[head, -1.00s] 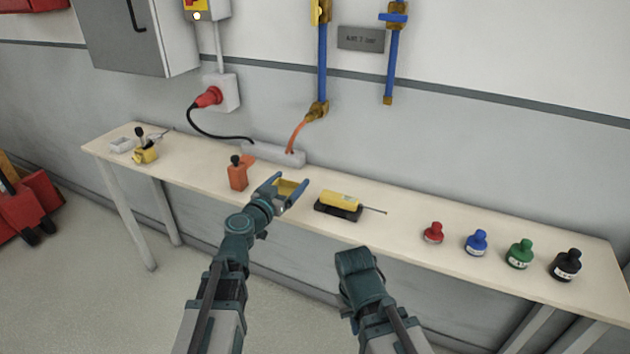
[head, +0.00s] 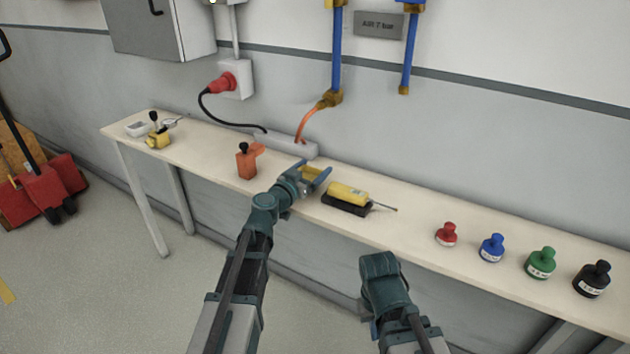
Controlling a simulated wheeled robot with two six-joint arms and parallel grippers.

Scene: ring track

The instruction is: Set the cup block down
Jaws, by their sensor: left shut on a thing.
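My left gripper (head: 313,174) is over the middle of the bench (head: 416,218), between the orange block and the yellow tool. It is shut on a small yellowish block (head: 309,180), which I take to be the cup block. Fingers and wrist hide much of it, and I cannot tell whether it touches the bench top. My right gripper (head: 380,267) is in front of the bench, low in the picture. Its fingertips are hidden, and no object shows in it.
An orange block with a black knob (head: 246,164) stands left of my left gripper. A yellow tool (head: 347,194) on a black base lies close on its right. Red (head: 446,236), blue (head: 492,249), green (head: 540,264) and black (head: 592,280) bottles stand further right. A grey power strip (head: 285,145) lies behind.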

